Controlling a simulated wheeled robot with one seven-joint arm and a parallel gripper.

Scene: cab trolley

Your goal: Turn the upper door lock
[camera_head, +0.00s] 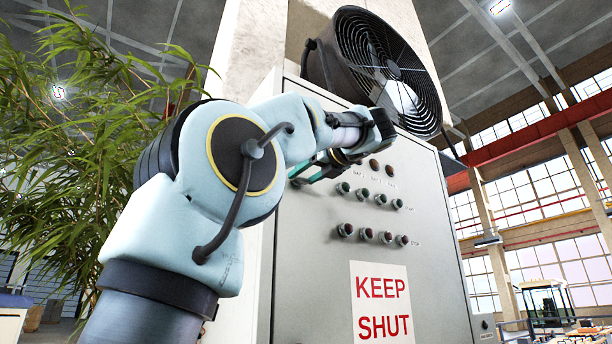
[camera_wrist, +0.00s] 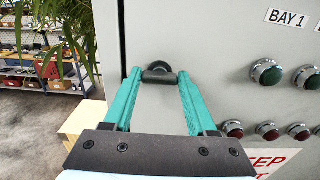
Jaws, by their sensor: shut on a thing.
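The upper door lock (camera_wrist: 159,74) is a dark knob with a short bar, near the left edge of the grey cabinet door (camera_wrist: 210,45). In the wrist view my gripper (camera_wrist: 160,77) has its two green fingers on either side of the bar, shut on it. The bar lies about level in that view. In the head view my gripper (camera_head: 308,172) is at the upper left of the cabinet door (camera_head: 310,260), and the lock is hidden behind my arm.
Several green and red buttons (camera_head: 378,200) stand right of my gripper. A large black fan (camera_head: 385,75) sits above the cabinet. A leafy plant (camera_head: 80,130) is at the left. Shelves with boxes (camera_wrist: 40,65) stand behind, with open floor before them.

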